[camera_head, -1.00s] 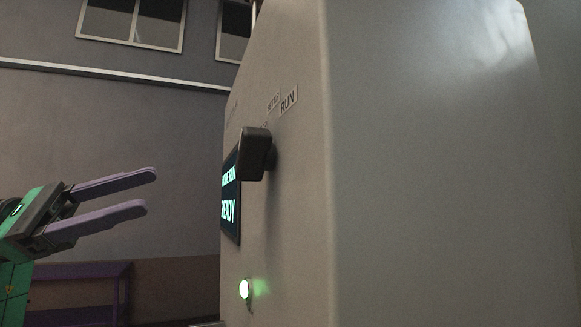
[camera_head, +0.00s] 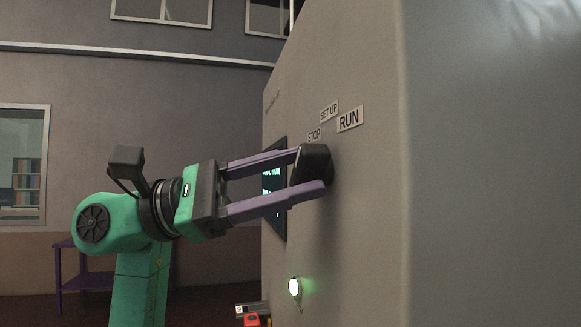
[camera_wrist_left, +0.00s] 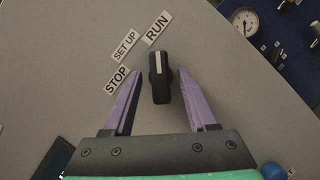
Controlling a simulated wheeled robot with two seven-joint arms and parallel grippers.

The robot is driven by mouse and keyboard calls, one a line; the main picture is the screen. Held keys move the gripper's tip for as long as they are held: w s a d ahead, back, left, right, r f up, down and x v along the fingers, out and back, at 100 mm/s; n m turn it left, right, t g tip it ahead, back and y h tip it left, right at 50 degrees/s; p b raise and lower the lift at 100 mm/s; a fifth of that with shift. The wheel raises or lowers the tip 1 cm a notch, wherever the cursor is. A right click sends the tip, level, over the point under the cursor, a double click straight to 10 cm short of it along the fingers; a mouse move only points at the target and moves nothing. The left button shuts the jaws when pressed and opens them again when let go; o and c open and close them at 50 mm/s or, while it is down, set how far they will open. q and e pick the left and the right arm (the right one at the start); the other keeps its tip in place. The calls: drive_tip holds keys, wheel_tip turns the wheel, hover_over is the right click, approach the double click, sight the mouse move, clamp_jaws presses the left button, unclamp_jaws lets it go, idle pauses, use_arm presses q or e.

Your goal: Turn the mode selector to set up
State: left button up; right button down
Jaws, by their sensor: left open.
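The mode selector is a black bar knob (camera_head: 317,163) on the beige machine panel, with STOP (camera_head: 314,136), SET UP (camera_head: 329,112) and RUN (camera_head: 349,119) labels above it. In the left wrist view the knob (camera_wrist_left: 160,85) has a pale pointer line aimed at RUN (camera_wrist_left: 157,28). SET UP (camera_wrist_left: 125,45) and STOP (camera_wrist_left: 116,79) lie to its left. My left gripper (camera_head: 311,169) is open, its purple fingers on either side of the knob. In the left wrist view, gaps show between the knob and both fingers. My right gripper is not in view.
A dark display (camera_head: 279,222) sits behind my fingers, mostly covered. A lit green-white button (camera_head: 295,287) is below the knob. In the left wrist view a pressure gauge (camera_wrist_left: 246,22) and a blue panel are at the upper right. A purple table (camera_head: 72,262) stands far left.

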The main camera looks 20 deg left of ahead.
use_arm(q)
drive_tip(key=shift+w+d, duration=0.1)
drive_tip(key=c, duration=0.9)
clamp_jaws()
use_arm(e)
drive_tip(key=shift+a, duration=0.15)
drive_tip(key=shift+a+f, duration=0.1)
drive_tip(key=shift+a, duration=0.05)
